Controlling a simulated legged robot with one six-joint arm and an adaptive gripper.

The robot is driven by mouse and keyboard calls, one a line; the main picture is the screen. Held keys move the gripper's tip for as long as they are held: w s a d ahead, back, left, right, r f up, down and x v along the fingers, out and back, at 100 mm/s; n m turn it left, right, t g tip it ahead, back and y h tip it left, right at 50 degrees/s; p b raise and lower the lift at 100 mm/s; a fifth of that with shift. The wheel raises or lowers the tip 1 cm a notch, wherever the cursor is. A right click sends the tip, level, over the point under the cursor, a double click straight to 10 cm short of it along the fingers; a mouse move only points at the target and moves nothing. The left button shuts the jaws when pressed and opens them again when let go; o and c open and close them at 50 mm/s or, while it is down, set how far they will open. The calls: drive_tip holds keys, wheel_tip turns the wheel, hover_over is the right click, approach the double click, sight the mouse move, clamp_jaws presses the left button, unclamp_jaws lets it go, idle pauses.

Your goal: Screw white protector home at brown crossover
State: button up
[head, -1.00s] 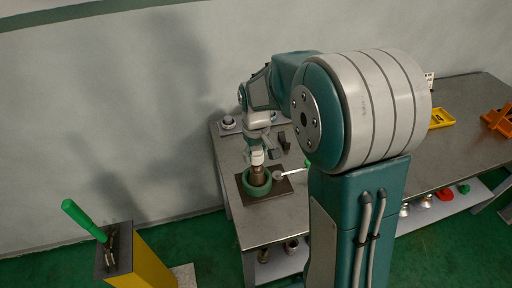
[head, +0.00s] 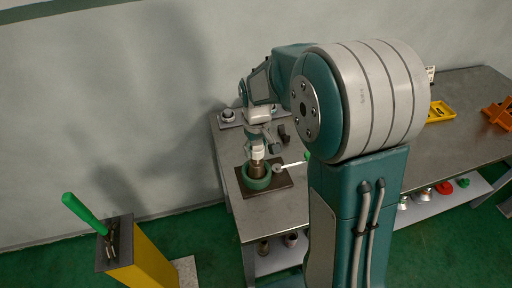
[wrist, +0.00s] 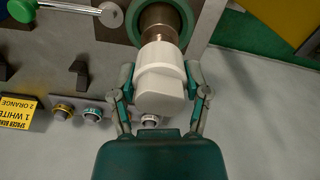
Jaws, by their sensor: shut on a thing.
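The white protector (wrist: 160,80) sits at the end of the brown crossover (wrist: 159,24) in the wrist view, in line with it. It also shows in the head view (head: 258,153). The crossover stands upright in a round green vise (head: 250,183) on a dark plate (head: 284,186). My gripper (wrist: 160,72) is shut on the protector, one finger on each side. Brown shows between the protector and the green ring. The threads where protector and crossover meet are hidden, so I cannot tell how deep they engage.
A white-rodded vise handle (head: 290,164) sticks out to the right. Several small fittings (wrist: 92,114) and a yellow label (wrist: 16,113) lie beside the vise. A yellow tray (head: 440,112) and orange parts (head: 498,115) lie farther right on the bench. A yellow post (head: 140,254) with a green lever stands left.

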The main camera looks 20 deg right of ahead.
sight(257, 155)
drive_tip(key=shift+f, duration=1.5)
idle(0.7)
drive_tip(key=o, duration=1)
wheel_tip(257, 155, up, 12)
drive_tip(key=shift+w+f, duration=0.1)
drive_tip(key=shift+n, duration=0.3)
drive_tip(key=c, duration=0.6)
drive_tip(key=shift+f+n, duration=0.25)
drive_tip(key=shift+n, duration=0.25)
drive_tip(key=shift+f, duration=4)
